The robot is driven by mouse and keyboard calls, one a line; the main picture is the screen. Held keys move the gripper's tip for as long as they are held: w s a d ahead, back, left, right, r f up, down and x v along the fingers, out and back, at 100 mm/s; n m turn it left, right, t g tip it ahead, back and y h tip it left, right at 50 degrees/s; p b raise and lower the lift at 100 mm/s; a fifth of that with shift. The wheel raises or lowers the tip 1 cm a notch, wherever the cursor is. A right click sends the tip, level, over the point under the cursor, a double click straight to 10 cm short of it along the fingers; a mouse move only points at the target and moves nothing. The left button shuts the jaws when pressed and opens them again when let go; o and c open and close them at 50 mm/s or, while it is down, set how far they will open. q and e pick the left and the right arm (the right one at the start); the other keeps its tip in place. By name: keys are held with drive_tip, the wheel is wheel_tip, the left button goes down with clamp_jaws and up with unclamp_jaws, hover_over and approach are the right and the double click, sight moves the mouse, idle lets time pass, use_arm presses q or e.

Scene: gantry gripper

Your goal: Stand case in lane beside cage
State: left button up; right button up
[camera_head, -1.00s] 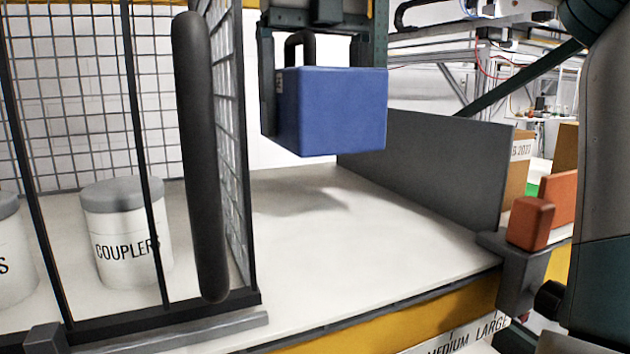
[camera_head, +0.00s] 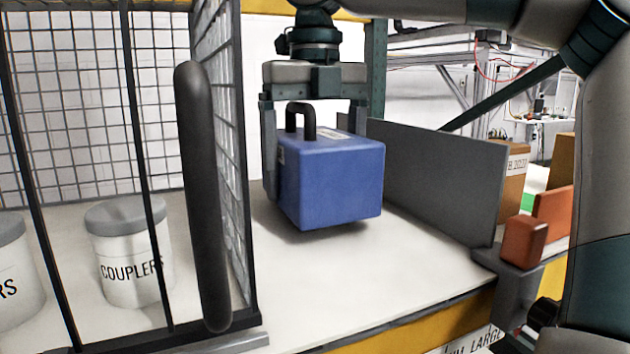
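The blue case (camera_head: 335,185) with a dark handle is upright in the lane, a white floor strip (camera_head: 370,285) between the mesh cage (camera_head: 240,170) and a grey side wall (camera_head: 445,180). My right gripper (camera_head: 313,150) comes down from above, with its fingers on either side of the case and the handle between them. It is shut on the case. The case's underside is at or just above the floor, with a shadow close below; I cannot tell whether it touches. There is a gap between the case and the cage. My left gripper is not in view.
The cage holds white canisters, one marked COUPLERS (camera_head: 128,255). A thick dark bar (camera_head: 203,200) stands at the cage's front corner. An orange block (camera_head: 525,240) sits by the grey wall's front end. The lane's front part is clear.

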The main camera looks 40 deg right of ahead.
wheel_tip(320, 180, down, 2)
drive_tip(key=shift+w+d+f+p, duration=0.1)
drive_tip(key=shift+p, duration=0.2)
drive_tip(key=o, duration=1.3)
drive_tip(key=shift+f, duration=0.1)
drive_tip(key=shift+r, duration=0.25)
